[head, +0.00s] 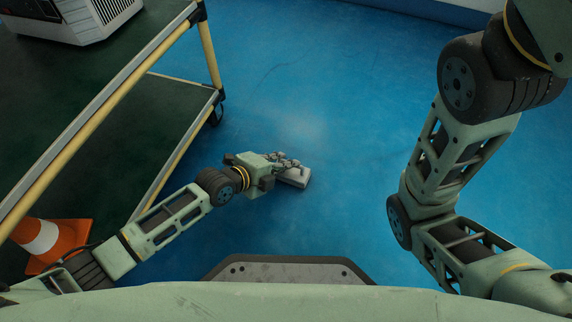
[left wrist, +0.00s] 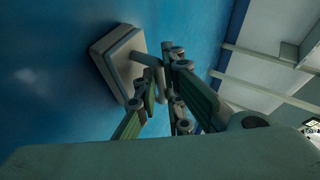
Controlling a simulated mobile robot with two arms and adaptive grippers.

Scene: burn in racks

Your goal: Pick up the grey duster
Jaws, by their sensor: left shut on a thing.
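The grey duster (head: 296,177) is a small grey block at the blue floor, near the middle of the head view. In the left wrist view, the duster (left wrist: 117,60) shows a flat pale body with a dark layer and a bent handle. My left gripper (head: 287,164) is shut on the duster; its fingers (left wrist: 163,88) close around the handle. I cannot tell whether the duster touches the floor. My right arm shows at the right of the head view, but its gripper is out of view.
A two-level cart (head: 150,75) with yellow posts and dark green shelves stands at the left, close to my left arm. A grey box-like device (head: 78,18) sits on its top. An orange-and-white cone (head: 48,240) is at the lower left. Blue floor (head: 330,100) is clear beyond the duster.

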